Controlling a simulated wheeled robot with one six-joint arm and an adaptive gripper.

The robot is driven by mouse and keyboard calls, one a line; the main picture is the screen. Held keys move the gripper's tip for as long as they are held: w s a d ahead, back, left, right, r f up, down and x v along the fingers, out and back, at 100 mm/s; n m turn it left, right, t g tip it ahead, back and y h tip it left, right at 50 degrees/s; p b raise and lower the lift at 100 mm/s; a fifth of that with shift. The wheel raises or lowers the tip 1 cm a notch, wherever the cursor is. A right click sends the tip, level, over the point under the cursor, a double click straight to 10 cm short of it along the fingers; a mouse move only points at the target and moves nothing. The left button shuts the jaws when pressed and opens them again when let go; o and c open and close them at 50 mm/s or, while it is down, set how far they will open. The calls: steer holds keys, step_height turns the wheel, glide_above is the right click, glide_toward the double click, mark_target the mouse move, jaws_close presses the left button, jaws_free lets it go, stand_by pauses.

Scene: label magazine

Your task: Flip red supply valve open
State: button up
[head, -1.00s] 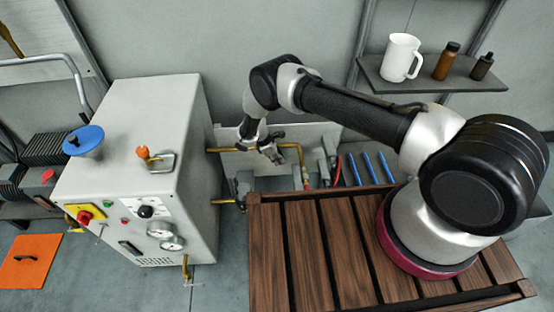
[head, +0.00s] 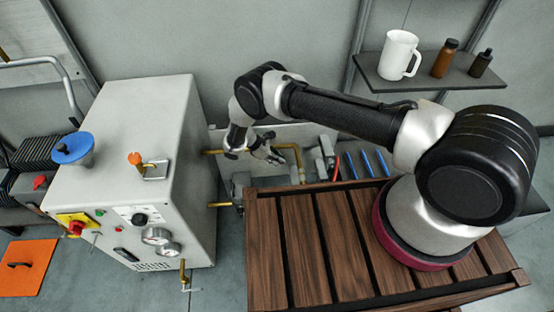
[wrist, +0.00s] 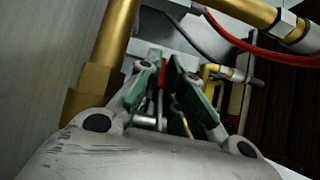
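My gripper (head: 268,153) hangs over the open grey bay beside the pale cabinet, among brass pipes. In the wrist view its two green-padded fingers (wrist: 166,64) stand apart. A narrow red piece (wrist: 161,80), perhaps the red supply valve's handle, shows in the gap between them. I cannot tell whether either finger touches it. A small metal fitting (wrist: 150,122) shows lower in the gap. The valve body is mostly hidden by the fingers, and I cannot make out the handle's position clearly.
A thick brass pipe (wrist: 113,48) rises close to the left of my gripper. A red hose (wrist: 248,44) and another brass pipe (wrist: 245,12) cross at the upper right. The cabinet (head: 150,110) stands left of the bay, and a slatted wooden deck (head: 300,235) lies in front.

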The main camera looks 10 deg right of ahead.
steer(key=shift+o, duration=0.2)
steer(key=v, duration=1.2)
